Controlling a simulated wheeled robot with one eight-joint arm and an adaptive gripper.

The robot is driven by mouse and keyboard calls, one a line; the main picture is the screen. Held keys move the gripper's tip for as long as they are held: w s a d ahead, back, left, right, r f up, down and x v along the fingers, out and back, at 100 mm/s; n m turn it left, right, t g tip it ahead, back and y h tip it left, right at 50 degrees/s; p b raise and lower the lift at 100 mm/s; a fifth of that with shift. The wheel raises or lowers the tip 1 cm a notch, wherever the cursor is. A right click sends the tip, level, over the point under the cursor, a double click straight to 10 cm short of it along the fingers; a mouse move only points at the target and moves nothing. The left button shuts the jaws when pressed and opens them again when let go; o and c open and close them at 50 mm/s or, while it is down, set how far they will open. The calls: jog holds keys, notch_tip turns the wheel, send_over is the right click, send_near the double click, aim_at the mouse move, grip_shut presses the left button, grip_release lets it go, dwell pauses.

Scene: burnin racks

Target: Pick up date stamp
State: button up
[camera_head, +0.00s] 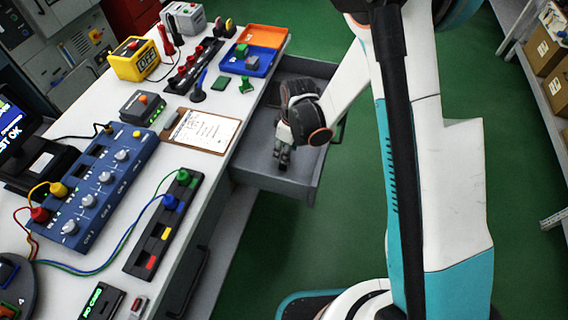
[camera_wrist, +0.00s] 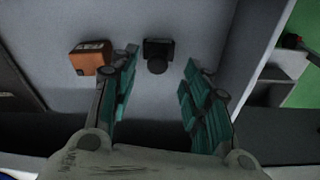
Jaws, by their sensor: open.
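My gripper (camera_head: 283,160) reaches down into an open grey drawer (camera_head: 252,152) at the side of the workbench. In the wrist view my gripper (camera_wrist: 160,62) is open, with teal-padded fingers spread apart. A small black object with a round knob (camera_wrist: 157,56), which looks like the date stamp, stands on the drawer floor between and just beyond the fingertips. It shows no contact with either finger. My gripper and arm hide both objects in the head view.
Drawer walls stand close around my gripper; one wall (camera_wrist: 245,55) shows on the right in the wrist view. The bench holds a clipboard (camera_head: 202,130), a blue switch box (camera_head: 100,185), a yellow meter (camera_head: 135,60) and an orange-and-blue tray (camera_head: 262,38). Green floor lies right of the drawer.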

jog(key=shift+w+a+f+b, duration=0.15)
jog(key=shift+f+b, duration=0.3)
jog(key=shift+f, duration=0.45)
jog(key=shift+w+a+f+b, duration=0.1)
jog(key=shift+f+b, duration=0.4)
jog(key=shift+f, duration=0.35)
jog(key=shift+w+a+f+b, duration=0.15)
jog(key=shift+f+b, duration=0.3)
jog(key=shift+f, duration=0.45)
jog(key=shift+c, duration=0.4)
grip_shut()
